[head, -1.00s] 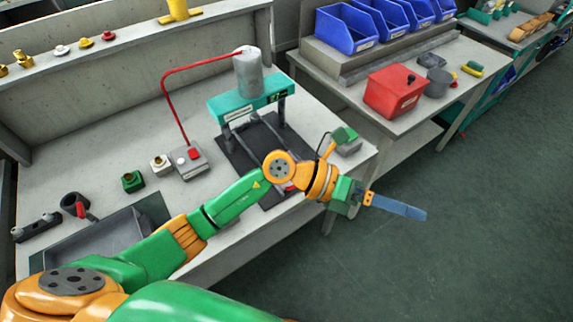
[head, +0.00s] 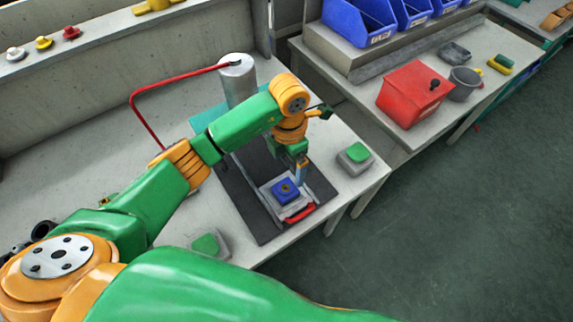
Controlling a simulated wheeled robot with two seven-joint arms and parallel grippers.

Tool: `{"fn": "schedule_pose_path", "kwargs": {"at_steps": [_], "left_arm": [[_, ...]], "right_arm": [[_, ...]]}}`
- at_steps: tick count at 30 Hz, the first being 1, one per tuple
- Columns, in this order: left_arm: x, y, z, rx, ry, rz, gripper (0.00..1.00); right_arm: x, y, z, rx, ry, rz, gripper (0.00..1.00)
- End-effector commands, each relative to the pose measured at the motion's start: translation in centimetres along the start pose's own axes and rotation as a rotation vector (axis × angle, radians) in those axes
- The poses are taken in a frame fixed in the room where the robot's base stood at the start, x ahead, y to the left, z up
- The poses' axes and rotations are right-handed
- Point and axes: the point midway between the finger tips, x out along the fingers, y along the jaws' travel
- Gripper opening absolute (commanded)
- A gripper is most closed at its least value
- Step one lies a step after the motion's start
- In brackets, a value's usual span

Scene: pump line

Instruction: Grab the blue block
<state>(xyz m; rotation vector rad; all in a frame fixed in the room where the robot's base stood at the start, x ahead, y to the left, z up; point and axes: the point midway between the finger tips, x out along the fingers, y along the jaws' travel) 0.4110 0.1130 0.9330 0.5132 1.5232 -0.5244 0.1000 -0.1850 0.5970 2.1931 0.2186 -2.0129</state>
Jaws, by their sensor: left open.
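The blue block (head: 285,191) sits in a pale square holder (head: 268,197) on the dark plate of the press, near the front of the bench. A small round brownish feature shows on its top. My left gripper (head: 300,178) points down just behind and to the right of the block in the picture. Its jaws are open, and it does not hold the block. Whether a finger touches the block cannot be told. My right gripper is not in view.
A red handle (head: 300,213) lies at the holder's front. Green buttons on grey boxes stand at right (head: 355,157) and at front left (head: 208,245). The grey cylinder (head: 237,80) and red pipe (head: 140,97) rise behind my arm. A red box (head: 413,93) stands on the neighbouring table.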

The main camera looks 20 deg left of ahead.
Motion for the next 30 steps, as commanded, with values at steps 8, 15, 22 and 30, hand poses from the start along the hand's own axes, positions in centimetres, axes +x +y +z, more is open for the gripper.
{"fn": "schedule_pose_path", "kwargs": {"at_steps": [8,15,22,30], "left_arm": [[3.8,-0.3,-0.9,0.0,0.007,-0.007,1.0],[7.0,-0.2,-0.9,0.001,0.0,-0.003,1.0],[7.0,-0.2,-0.9,0.002,-0.001,-0.003,0.76],[6.9,-0.2,-0.9,0.002,-0.001,-0.003,0.03]], "right_arm": [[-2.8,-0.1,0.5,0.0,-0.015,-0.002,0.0],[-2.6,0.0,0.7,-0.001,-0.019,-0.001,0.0],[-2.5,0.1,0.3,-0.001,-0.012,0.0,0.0],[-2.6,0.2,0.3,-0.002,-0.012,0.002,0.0]]}}
